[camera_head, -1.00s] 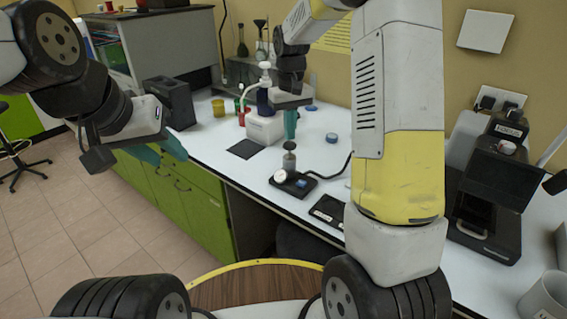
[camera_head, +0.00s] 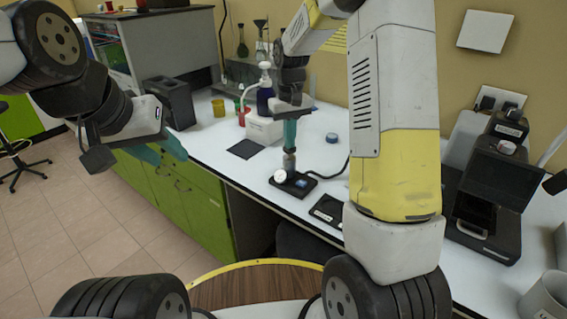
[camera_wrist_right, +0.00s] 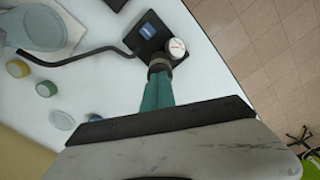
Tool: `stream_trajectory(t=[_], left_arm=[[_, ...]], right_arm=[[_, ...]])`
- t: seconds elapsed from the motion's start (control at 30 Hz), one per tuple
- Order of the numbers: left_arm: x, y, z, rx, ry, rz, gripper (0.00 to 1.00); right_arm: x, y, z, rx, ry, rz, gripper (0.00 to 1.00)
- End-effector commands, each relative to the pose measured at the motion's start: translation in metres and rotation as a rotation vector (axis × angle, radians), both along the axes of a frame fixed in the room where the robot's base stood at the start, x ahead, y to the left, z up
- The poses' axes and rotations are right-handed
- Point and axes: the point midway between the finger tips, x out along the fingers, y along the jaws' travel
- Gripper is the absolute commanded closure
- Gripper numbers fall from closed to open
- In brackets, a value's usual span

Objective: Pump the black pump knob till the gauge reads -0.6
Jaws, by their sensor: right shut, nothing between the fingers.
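The pump (camera_head: 289,162) stands upright on a small black base (camera_head: 305,188), with a round white gauge (camera_head: 280,176) at its front. The gauge also shows in the right wrist view (camera_wrist_right: 176,48), but its reading is too small to tell. The black pump knob (camera_wrist_right: 159,65) is at the fingertips in the right wrist view. My right gripper (camera_head: 289,147) points down directly over the pump, shut and empty, its teal fingertips at the knob; whether they touch it I cannot tell. My left gripper (camera_head: 160,151) is open and empty, off the bench's left edge, away from the pump.
A black hose (camera_head: 335,172) runs from the pump base. A white-topped dark bottle (camera_head: 265,92), a black mat (camera_head: 246,149), blue tape (camera_head: 332,138) and a yellow cup (camera_head: 218,107) are on the white bench. A black machine (camera_head: 489,205) stands at the right.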

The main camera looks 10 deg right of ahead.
Motion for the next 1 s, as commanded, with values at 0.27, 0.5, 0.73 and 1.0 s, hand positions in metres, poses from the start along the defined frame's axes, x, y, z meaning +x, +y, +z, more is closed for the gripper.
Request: stream_trajectory(t=[0.27,0.5,0.73,1.0], left_arm=[[0.000,0.000,0.000,0.000,0.000,0.000,0.62],[0.000,0.000,0.000,0.000,0.000,0.000,0.62],[0.000,0.000,0.000,0.000,0.000,0.000,0.62],[0.000,0.000,0.000,0.000,0.000,0.000,0.62]], right_arm=[[-0.001,0.000,-0.010,-0.001,0.003,0.000,1.00],[0.000,0.000,-0.005,-0.001,0.002,0.000,1.00],[0.000,0.000,0.011,0.000,0.000,0.000,1.00],[0.000,0.000,0.028,0.000,0.000,0.000,1.00]])
